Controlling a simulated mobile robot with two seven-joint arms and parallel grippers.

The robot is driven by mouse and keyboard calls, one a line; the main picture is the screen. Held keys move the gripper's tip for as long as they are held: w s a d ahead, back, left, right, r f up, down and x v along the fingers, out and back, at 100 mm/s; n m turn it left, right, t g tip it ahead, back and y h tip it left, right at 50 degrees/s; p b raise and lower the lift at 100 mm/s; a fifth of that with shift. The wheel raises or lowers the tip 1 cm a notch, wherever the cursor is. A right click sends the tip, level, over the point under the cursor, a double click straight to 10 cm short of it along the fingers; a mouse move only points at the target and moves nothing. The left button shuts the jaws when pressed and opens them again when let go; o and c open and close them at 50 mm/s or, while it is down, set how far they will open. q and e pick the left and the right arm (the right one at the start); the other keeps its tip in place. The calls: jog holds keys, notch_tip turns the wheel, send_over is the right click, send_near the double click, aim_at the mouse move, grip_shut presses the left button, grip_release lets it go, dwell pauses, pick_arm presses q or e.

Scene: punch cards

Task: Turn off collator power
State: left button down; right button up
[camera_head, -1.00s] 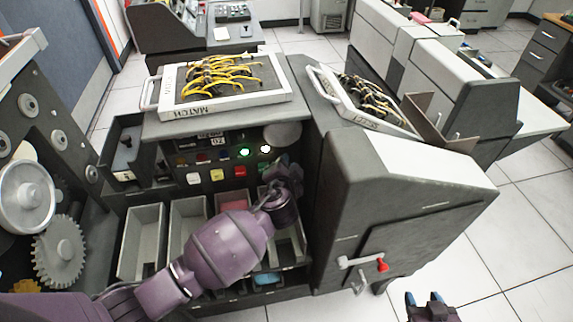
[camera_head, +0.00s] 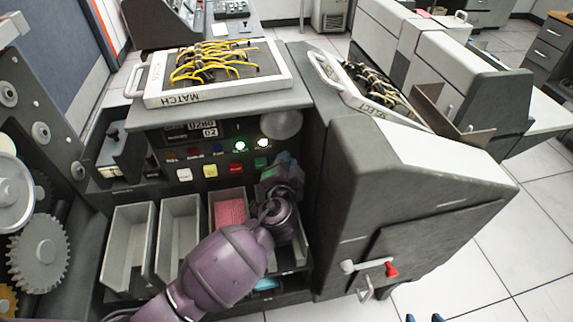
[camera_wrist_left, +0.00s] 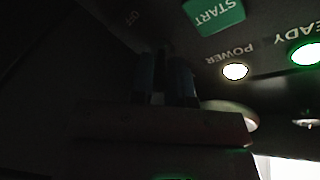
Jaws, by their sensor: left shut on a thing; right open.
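The collator (camera_head: 340,115) has a front panel with buttons and lamps. Its white POWER lamp (camera_head: 263,143) is lit; it also shows in the left wrist view (camera_wrist_left: 235,71), near an OFF label (camera_wrist_left: 131,18). The green READY lamp (camera_head: 240,146) is lit too. My left gripper (camera_head: 285,160) is at the panel's right end, below the lamps. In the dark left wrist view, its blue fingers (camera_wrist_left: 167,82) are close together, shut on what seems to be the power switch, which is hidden. My right gripper (camera_head: 424,318) shows only its parted blue fingertips at the bottom edge.
Grey card bins (camera_head: 128,245) lie below the panel, one holding pink cards (camera_head: 230,208). MATCH (camera_head: 218,99) and SELECT (camera_head: 345,88) plugboards sit on top. A red-tipped lever (camera_head: 391,269) sticks out of the right side. Tiled floor (camera_head: 500,262) at right is clear.

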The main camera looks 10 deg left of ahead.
pick_arm(q)
jog(key=shift+f+t+b, duration=0.3)
jog(key=shift+f+b, duration=0.1)
jog(key=shift+b, duration=0.4)
jog(key=shift+f+t+b, duration=0.1)
jog(key=shift+t+b, duration=0.2)
jog(key=shift+b, duration=0.55)
jog(key=shift+m+t+b, duration=0.3)
jog(key=shift+b, duration=0.2)
jog(key=shift+r, duration=0.2)
pick_arm(e)
jog(key=f, duration=0.2)
jog(key=w+f, duration=0.1)
jog(key=shift+a, duration=0.25)
pick_arm(q)
jog(key=shift+r, duration=0.15)
pick_arm(e)
jog(key=shift+w, duration=0.1)
